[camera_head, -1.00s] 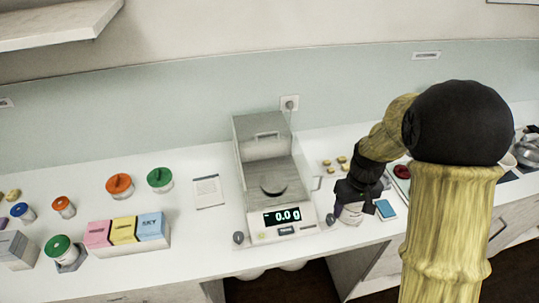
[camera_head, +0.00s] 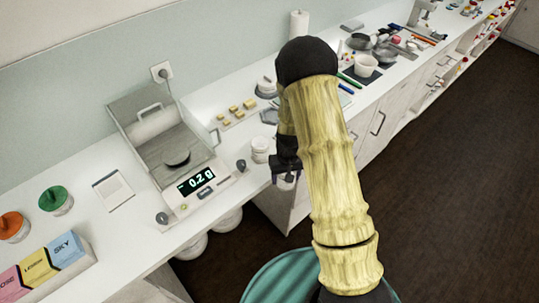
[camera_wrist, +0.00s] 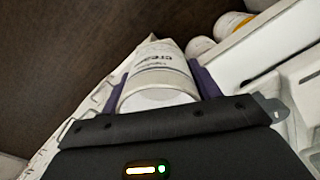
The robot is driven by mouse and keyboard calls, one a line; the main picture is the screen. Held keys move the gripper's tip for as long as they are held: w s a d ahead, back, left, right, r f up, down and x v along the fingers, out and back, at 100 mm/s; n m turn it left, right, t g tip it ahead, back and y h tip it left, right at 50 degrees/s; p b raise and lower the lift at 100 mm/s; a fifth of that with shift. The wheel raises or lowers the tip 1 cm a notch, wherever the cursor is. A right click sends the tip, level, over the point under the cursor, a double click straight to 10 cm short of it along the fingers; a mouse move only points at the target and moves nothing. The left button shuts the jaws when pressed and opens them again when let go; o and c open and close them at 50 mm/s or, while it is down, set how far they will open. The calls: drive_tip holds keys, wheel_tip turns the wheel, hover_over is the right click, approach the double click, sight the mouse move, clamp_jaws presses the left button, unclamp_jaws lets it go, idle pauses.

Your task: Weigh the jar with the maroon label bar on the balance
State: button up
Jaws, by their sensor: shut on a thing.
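In the wrist view, a white jar (camera_wrist: 160,82) with dark lettering sits between the purple fingers of my gripper (camera_wrist: 158,86). My gripper is shut on it. No maroon bar shows on the part I see. In the head view, my gripper (camera_head: 286,172) is at the counter's front edge, right of the balance (camera_head: 152,150). The held jar is mostly hidden there. The balance pan (camera_head: 176,158) is empty, its lid is up, and the display (camera_head: 196,180) reads 0.2 g.
A white jar (camera_head: 260,150) stands between the balance and my gripper. Yellow blocks (camera_head: 234,109) lie behind it. Orange-lidded (camera_head: 12,226) and green-lidded (camera_head: 55,199) jars, coloured boxes (camera_head: 42,268) and a card (camera_head: 113,190) are left of the balance. Dark floor (camera_head: 430,180) is in front.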

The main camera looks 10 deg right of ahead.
wheel_tip(320, 180, down, 13)
drive_tip(key=d+m+b, duration=0.1)
drive_tip(key=d+b, duration=0.1)
drive_tip(key=b, duration=0.6)
drive_tip(key=shift+s+d+r, duration=0.2)
drive_tip(key=shift+s+d, duration=0.05)
drive_tip(key=shift+s, duration=0.2)
